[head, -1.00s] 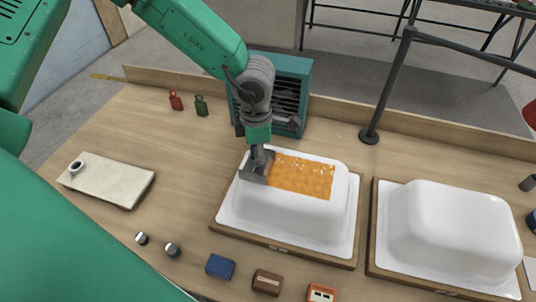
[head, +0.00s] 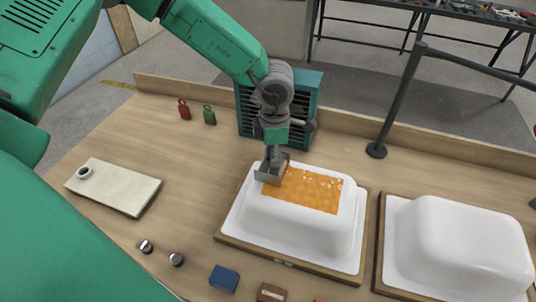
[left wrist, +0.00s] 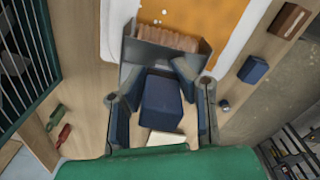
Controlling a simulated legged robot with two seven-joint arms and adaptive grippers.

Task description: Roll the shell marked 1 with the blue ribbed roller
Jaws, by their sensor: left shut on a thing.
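My left gripper (head: 272,150) is shut on a tool (head: 272,170) with a blue grip and a grey metal bracket. In the left wrist view, the fingers (left wrist: 158,92) are around the blue block-shaped grip (left wrist: 162,105). The bracket has a tan, ribbed-looking working part (left wrist: 172,38); I cannot tell whether it is a roller. The white left shell (head: 300,222) sits domed side up on a wooden-edged base, with an orange, white-flecked patch (head: 308,192) on top. The tool is at the patch's far left end; contact is unclear. No number is legible. My right gripper is not in view.
A second white shell (head: 465,245) stands to the right. A teal vented box (head: 308,105) stands behind the tool, and a dark post (head: 395,100) behind the shells. A pale board (head: 120,186) lies left. Small blocks, including a blue one (head: 224,278), lie near the front.

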